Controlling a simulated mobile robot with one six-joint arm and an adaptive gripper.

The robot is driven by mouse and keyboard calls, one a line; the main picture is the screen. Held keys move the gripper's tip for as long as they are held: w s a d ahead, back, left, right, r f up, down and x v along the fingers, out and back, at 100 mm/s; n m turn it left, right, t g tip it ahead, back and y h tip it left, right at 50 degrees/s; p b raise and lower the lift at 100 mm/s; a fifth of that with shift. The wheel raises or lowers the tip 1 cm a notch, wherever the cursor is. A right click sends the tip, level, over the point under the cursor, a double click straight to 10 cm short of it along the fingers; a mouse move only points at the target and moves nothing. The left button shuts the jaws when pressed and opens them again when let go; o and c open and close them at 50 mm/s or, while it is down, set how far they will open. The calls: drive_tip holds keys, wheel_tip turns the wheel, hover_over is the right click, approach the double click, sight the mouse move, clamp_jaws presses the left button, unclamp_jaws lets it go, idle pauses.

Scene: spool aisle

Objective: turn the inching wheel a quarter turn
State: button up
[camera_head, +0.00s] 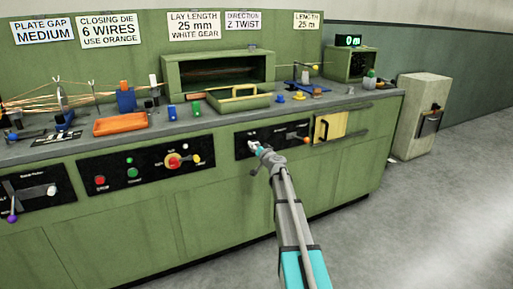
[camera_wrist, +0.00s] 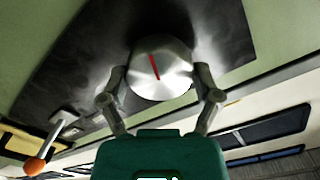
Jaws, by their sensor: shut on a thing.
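The inching wheel is a round silver knob (camera_wrist: 160,68) with a red line across its face, on a black panel (camera_wrist: 95,50). In the wrist view the red line runs nearly upright, its top tilted a little left. My gripper (camera_wrist: 159,82) is shut on the wheel, with one finger on each side of its rim. In the head view my gripper (camera_head: 259,150) is at the left part of the right-hand black panel (camera_head: 271,138). The wheel is mostly hidden there. The panel's lettering is too small to read.
A lever with an orange knob (camera_wrist: 35,166) is on the same panel; the knob also shows in the head view (camera_head: 306,140). The bench top above holds trays and small parts. The floor at right is clear.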

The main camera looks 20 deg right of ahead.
drive_tip(key=m, duration=0.7)
drive_tip(key=shift+d+f, duration=0.15)
drive_tip(key=m, duration=0.4)
drive_tip(key=shift+f+m, duration=0.1)
drive_tip(key=shift+m, duration=1.6)
drive_tip(key=shift+b, duration=0.3)
drive_tip(key=o, duration=0.9)
drive_tip(key=shift+o, duration=0.2)
drive_tip(key=s, duration=1.2)
drive_tip(key=shift+d, duration=0.15)
